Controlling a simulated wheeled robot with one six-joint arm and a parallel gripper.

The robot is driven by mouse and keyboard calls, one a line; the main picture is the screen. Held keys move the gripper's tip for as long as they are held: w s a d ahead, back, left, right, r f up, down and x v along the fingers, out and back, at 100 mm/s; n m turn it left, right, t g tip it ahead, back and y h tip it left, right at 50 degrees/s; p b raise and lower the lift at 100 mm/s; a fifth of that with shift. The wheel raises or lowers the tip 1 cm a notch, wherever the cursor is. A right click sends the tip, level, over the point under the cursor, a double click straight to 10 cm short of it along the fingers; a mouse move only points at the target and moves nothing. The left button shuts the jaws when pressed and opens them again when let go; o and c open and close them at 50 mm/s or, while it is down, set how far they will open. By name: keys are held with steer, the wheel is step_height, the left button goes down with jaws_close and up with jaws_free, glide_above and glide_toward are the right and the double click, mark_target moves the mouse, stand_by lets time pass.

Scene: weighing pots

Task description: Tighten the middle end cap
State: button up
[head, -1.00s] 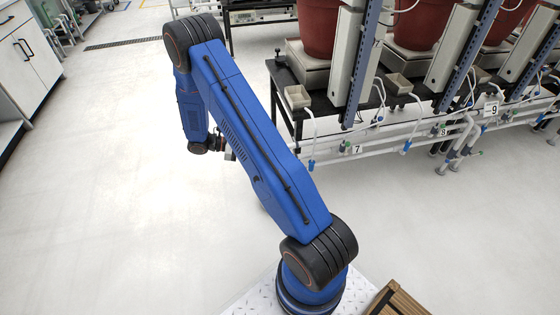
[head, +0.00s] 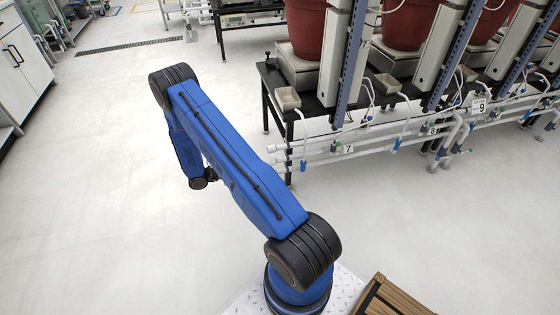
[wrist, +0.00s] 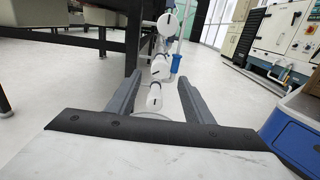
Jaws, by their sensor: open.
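In the wrist view three white end caps with dark slots face me, one above the other. The middle end cap (wrist: 160,68) lies between the top cap (wrist: 168,24) and the lower cap (wrist: 154,97). My gripper (wrist: 159,79) is open and empty, its two grey fingers spread left and right of the lower caps in the picture. The middle cap appears beyond the fingertips, apart from them. In the head view the white pipes (head: 318,150) run along the bench, and my blue arm hides most of my gripper.
A black bench (head: 312,103) carries pots on scales above the pipes. A blue valve fitting (wrist: 175,64) sits right of the caps in the wrist view. A wooden crate (head: 392,300) is at the bottom right of the head view. The floor at left is clear.

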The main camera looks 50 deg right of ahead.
mark_target(281, 160)
steer(key=x, duration=1.3)
steer(key=c, duration=1)
